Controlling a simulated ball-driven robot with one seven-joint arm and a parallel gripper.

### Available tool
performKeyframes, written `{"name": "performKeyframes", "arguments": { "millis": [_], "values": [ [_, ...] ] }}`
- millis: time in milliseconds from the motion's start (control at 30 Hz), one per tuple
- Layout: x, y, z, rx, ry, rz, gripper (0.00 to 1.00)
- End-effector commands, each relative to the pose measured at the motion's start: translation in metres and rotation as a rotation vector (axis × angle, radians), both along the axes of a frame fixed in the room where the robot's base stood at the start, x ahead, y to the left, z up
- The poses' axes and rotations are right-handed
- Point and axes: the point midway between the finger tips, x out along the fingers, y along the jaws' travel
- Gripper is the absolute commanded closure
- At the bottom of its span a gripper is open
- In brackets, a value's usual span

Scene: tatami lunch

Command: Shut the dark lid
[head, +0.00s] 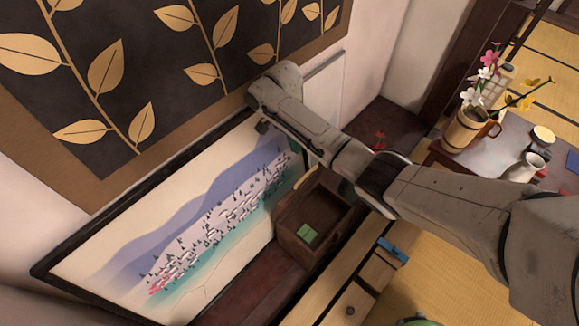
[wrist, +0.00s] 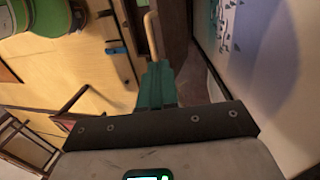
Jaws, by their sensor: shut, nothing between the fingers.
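A dark brown wooden box (head: 298,240) stands open below my forearm in the head view, with a green block (head: 308,233) inside it. Its lid is hard to make out. A thin light edge by the box's back, partly behind my arm, may belong to it. In the wrist view, my gripper (wrist: 157,70) shows as green fingers held together and empty. A narrow tan edge (wrist: 151,35) and a dark brown panel (wrist: 177,35) lie just beyond the fingertips. I cannot tell whether they touch. My fingertips are not clear in the head view.
A landscape picture (head: 130,245) leans along the wall left of the box. Pale drawers (head: 350,305) and a blue object (head: 392,250) are in front, to the right. A low table (head: 500,155) with a flower mug (head: 463,132) and white jug (head: 525,167) stands right.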

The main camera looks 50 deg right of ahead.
Motion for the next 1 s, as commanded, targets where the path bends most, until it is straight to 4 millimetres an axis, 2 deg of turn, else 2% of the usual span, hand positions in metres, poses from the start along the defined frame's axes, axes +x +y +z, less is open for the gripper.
{"name": "performKeyframes", "arguments": {
  "millis": [167,600,800,1000],
  "values": [
    [-0.003,-0.005,-0.011,-0.008,0.008,-0.019,1.00],
    [-0.019,-0.005,-0.080,-0.008,0.007,-0.015,1.00],
    [-0.022,-0.005,-0.094,-0.008,0.006,-0.015,1.00],
    [-0.023,-0.005,-0.096,-0.007,0.004,-0.015,1.00]
  ]
}}
